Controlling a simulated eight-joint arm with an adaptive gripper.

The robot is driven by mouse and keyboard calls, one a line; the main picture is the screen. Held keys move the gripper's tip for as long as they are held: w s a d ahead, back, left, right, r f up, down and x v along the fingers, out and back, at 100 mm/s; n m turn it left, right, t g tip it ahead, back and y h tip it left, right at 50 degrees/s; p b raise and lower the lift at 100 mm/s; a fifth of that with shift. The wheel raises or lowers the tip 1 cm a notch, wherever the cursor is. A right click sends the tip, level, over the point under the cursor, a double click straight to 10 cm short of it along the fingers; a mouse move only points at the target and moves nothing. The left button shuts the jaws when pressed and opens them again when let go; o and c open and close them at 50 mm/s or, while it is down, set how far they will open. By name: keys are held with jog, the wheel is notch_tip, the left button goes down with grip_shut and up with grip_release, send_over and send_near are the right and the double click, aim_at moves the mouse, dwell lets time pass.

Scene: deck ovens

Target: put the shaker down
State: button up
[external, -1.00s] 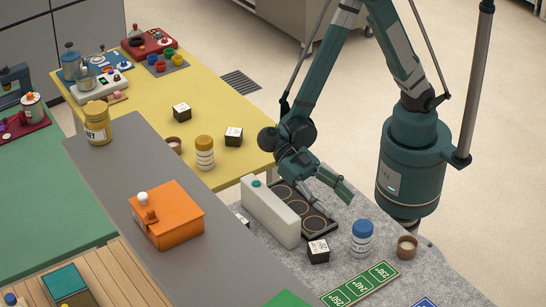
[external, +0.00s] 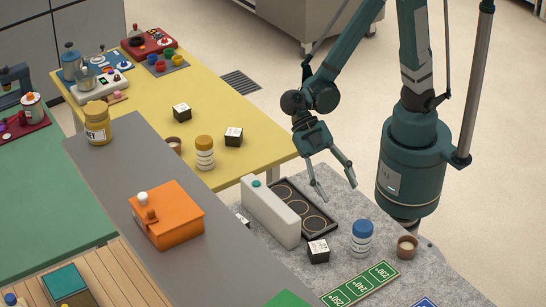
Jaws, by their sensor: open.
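My gripper (external: 338,188) is open and empty, with its fingers pointing down, above the grey speckled counter (external: 375,205) near the right side of the black tray. Two shaker-like jars stand upright, and I cannot tell which one the task means. One has a white body and a blue cap (external: 362,238); it stands on the speckled counter, below and to the right of my gripper. The other has a yellow-orange cap and a pale body (external: 204,153); it stands on the yellow table (external: 215,125). Neither is touched by my gripper.
The black tray (external: 298,201) with ring marks lies beside a white upright box (external: 270,213). A black-and-white cube (external: 318,251), a small brown cup (external: 407,247) and a green number strip (external: 360,284) are nearby. An orange box (external: 168,215) stands on the grey ledge.

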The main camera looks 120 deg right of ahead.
jog(key=s+d+r+m+t+h, duration=0.3)
jog(key=s+d+m+h, duration=0.2)
jog(key=s+d, duration=0.3)
jog(key=s+d+r+m+t+h, duration=0.3)
jog(key=s+d+m, duration=0.4)
jog(key=d, duration=0.5)
jog(key=shift+s+r+m+t+h, duration=0.4)
jog(key=shift+r+m+h, duration=0.4)
jog(key=shift+h, duration=0.6)
